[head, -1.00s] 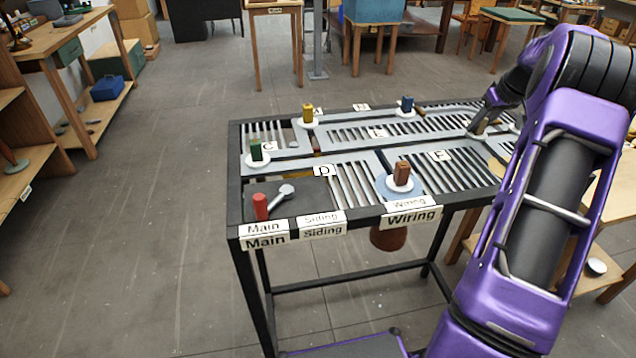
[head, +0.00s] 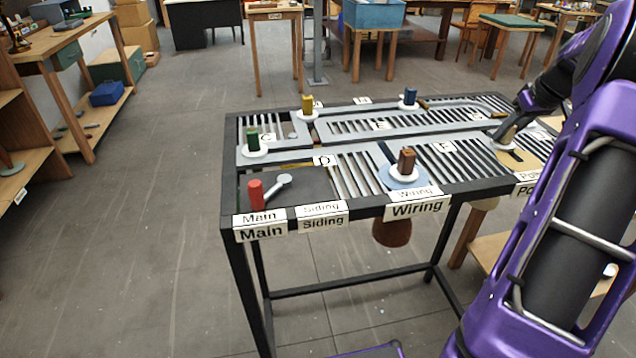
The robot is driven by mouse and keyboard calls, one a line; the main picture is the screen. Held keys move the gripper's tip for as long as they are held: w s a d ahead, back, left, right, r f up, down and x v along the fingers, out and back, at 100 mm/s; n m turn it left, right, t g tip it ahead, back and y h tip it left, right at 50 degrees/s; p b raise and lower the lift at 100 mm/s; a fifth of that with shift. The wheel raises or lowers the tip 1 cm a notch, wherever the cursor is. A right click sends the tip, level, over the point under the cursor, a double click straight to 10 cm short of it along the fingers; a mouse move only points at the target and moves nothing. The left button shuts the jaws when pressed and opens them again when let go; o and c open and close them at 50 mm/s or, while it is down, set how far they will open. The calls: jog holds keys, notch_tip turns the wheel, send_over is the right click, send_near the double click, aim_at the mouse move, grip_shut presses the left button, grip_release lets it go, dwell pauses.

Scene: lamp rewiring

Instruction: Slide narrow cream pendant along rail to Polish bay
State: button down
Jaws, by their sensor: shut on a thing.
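The narrow cream pendant has its cream knob (head: 506,136) on top of the rail frame, near the right end. My gripper (head: 510,124) reaches in from the upper right and is shut on the cream knob; the fingertips are small and partly hidden. The Polish bay has a tan pad (head: 518,161) just in front of the knob, and a label (head: 526,184) at the front right edge, partly cut off by my arm.
The rail frame (head: 282,219) also carries a brown knob (head: 406,160) in the Wiring bay, a blue knob (head: 410,96), a yellow knob (head: 307,104), a green knob (head: 253,138) and a red knob (head: 256,192). My arm covers the right side.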

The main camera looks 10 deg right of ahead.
jog(key=s+b, duration=0.2)
jog(key=s, duration=0.4)
jog(key=shift+f+b, duration=0.2)
jog(key=shift+b, duration=0.1)
jog(key=c, duration=0.5)
grip_release()
jog(key=shift+r, duration=0.1)
